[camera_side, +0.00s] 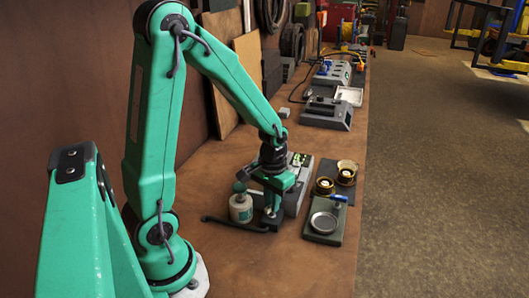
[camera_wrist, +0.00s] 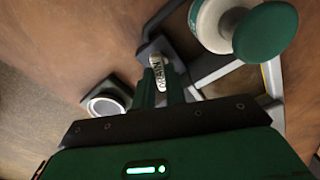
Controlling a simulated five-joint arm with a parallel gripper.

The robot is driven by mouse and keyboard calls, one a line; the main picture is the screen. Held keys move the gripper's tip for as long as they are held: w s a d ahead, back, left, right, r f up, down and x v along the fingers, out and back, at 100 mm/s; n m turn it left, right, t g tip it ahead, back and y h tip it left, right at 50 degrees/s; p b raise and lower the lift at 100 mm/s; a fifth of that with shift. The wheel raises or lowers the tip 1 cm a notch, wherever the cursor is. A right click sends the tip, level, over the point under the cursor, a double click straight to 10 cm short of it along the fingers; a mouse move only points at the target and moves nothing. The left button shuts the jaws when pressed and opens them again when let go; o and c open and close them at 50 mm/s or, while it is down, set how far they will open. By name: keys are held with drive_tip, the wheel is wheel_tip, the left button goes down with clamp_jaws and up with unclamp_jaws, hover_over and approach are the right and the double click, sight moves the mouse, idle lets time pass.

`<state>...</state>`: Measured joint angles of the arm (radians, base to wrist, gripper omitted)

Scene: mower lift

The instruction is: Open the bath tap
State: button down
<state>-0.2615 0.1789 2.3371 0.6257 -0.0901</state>
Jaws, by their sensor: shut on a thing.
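In the wrist view, my gripper (camera_wrist: 163,92) has its two green fingers closed on a small pale tag or handle with dark lettering (camera_wrist: 157,72), which looks like the bath tap. The lettering may read "DRAIN". A dark fitting (camera_wrist: 155,47) lies just beyond the fingertips. In the side view, my gripper (camera_side: 272,208) points down at the near end of a grey box-shaped bath (camera_side: 300,182) with a lit green panel. The fingers hide most of the tap, and I cannot tell how far it is turned.
A green tray (camera_side: 336,229) with a round metal dish is at the right.

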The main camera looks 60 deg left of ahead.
drive_tip(key=n, duration=0.5)
idle(0.4)
drive_tip(key=c, duration=1.4)
unclamp_jaws()
drive_tip(key=shift+c, duration=0.2)
drive_tip(key=shift+r, duration=0.15)
drive_tip(key=shift+r, duration=3.8)
